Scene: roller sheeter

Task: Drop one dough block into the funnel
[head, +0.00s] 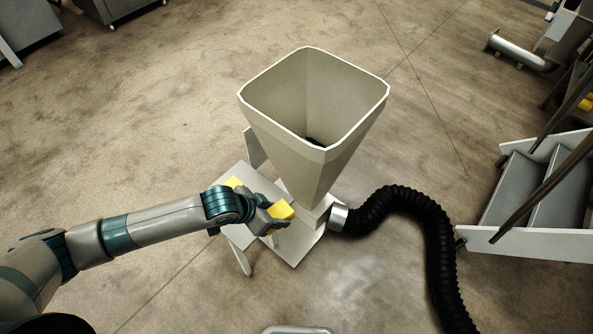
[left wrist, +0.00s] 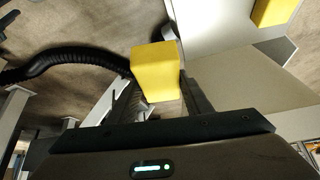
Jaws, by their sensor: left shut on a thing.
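The funnel (head: 300,165) is a tall beige hopper with a wide square mouth, standing in the middle of the head view. My left gripper (head: 272,214) is shut on a yellow dough block (head: 281,210), below the funnel's rim and at the left of its lower part. The left wrist view shows this block (left wrist: 156,70) between the fingers. A second yellow dough block (head: 233,182) lies on the small light table (head: 238,235) beside the funnel, partly hidden by my arm. It also shows at the top right of the left wrist view (left wrist: 272,12). My right gripper is not in view.
A black ribbed hose (head: 405,200) runs from the funnel's base to the right and down across the floor. Light metal steps (head: 530,190) with dark rails stand at the right.

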